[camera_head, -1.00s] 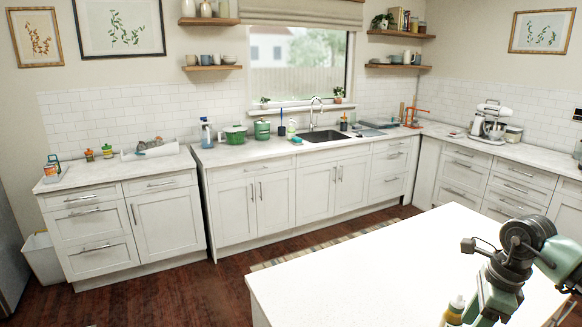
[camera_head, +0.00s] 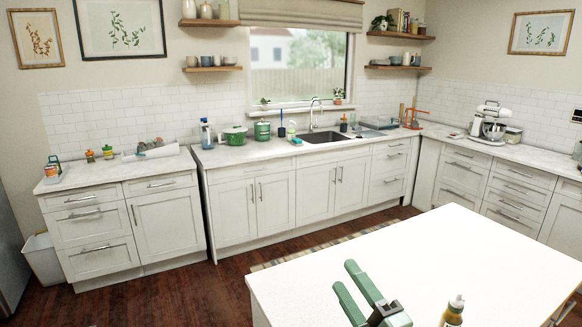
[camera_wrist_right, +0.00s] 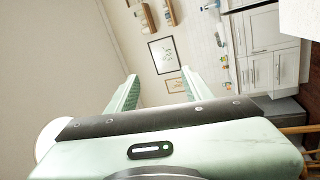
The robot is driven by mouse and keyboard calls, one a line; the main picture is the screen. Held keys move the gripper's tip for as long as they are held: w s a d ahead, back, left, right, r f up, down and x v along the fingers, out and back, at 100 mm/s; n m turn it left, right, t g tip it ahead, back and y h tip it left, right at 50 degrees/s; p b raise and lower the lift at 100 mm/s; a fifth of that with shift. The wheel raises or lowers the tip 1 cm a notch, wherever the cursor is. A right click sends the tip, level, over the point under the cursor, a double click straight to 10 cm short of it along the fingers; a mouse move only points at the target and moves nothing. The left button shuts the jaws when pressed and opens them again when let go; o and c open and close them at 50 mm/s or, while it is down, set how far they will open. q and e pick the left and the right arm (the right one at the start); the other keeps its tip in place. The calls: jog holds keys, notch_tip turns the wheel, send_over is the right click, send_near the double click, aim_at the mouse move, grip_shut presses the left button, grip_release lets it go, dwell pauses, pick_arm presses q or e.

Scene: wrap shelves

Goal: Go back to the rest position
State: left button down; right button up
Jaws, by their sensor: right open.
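My right gripper (camera_head: 361,287) shows at the bottom of the head view, over the near part of the white island top. Its two green fingers are apart with nothing between them. In the right wrist view its fingers (camera_wrist_right: 160,90) are also spread and empty, pointing toward the wall with the framed pictures. My left gripper is not in either view.
The white island counter (camera_head: 420,250) fills the lower right. A yellow-capped bottle (camera_head: 452,312) stands at its near edge, just right of my right gripper. Wall counters hold a green pot (camera_head: 235,136), a sink (camera_head: 322,137) and a stand mixer (camera_head: 490,122). Dark wood floor (camera_head: 170,300) is open at left.

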jog(key=s+d+f+m+g+h, duration=0.3)
jog(key=s+d+f+m+h, duration=0.15)
jog(key=f+m, duration=0.3)
jog(key=s+d+f+m+g+h, duration=0.3)
jog(key=d+f+m+h, duration=0.25)
jog(key=f, duration=0.35)
jog(key=s+f+m+g+y, duration=0.1)
jog(key=s+f+m+g, duration=0.2)
jog(key=s+f+g, duration=0.55)
jog(key=s+f+m+g+y, duration=0.1)
jog(key=s+f+m, duration=0.3)
jog(key=s, duration=0.9)
notch_tip(320, 180, down, 31)
jog(key=s+n+g+b, duration=0.1)
jog(key=s+g+b, duration=0.1)
jog(key=b, duration=0.2)
jog(key=s+d+f+b, duration=0.2)
jog(key=s+f+b, duration=0.1)
jog(key=s+f, duration=1.3)
jog(key=shift+d+f+g+h, duration=0.25)
jog(key=shift+f+g+h, duration=0.1)
jog(key=shift+f, duration=0.5)
